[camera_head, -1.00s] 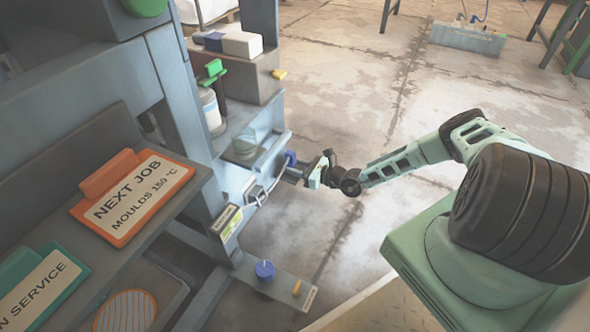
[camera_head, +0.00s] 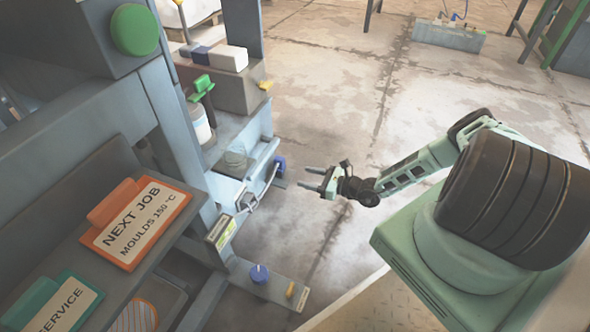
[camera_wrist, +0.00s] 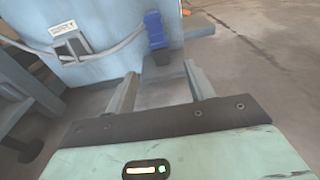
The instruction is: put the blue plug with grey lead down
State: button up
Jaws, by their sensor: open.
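The blue plug (camera_head: 280,166) is at the side face of the press, near its right corner. In the wrist view the blue plug (camera_wrist: 155,30) sits upright against the pale blue panel, with a dark lower end. Its grey lead (camera_wrist: 110,50) runs left along the panel to a small labelled socket box (camera_wrist: 71,45). My gripper (camera_head: 311,178) is open and empty, to the right of the plug and apart from it. In the wrist view its two fingers (camera_wrist: 158,85) point toward the panel with a clear gap between them, below the plug.
A low shelf (camera_head: 235,279) carries a blue knob (camera_head: 259,273) and a yellow piece (camera_head: 290,289). The orange NEXT JOB sign (camera_head: 140,222) stands on the near ledge at left. A green button (camera_head: 134,30) is above.

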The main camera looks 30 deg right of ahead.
jog(key=shift+v, duration=1.3)
jog(key=s+a+r+n+g+h, duration=0.3)
jog(key=s+r+n+g, duration=0.1)
jog(key=r+n, duration=0.75)
jog(key=s+a+r+n+g+h, duration=0.4)
jog(key=r+n, duration=0.4)
jog(key=r, duration=0.6)
jog(key=s+a+r+n+g+h, duration=0.25)
jog(key=s+r+n+g, duration=0.2)
jog(key=r+n, duration=0.7)
jog(key=s+a+r+n+g+p, duration=0.1)
jog(key=s+a+r+n+p, duration=0.2)
jog(key=s+a+r+p, duration=0.55)
jog(key=s+a+r+n+g+p, duration=0.1)
jog(key=s+a+r+n+p, duration=0.2)
jog(key=s+a+r, duration=0.55)
notch_tip(320, 180, up, 34)
jog(key=w+a+p, duration=0.1)
jog(key=w+p, duration=0.1)
jog(key=p, duration=3.4)
jog(key=shift+w+a+y, duration=0.3)
jog(key=shift+a+y, duration=0.05)
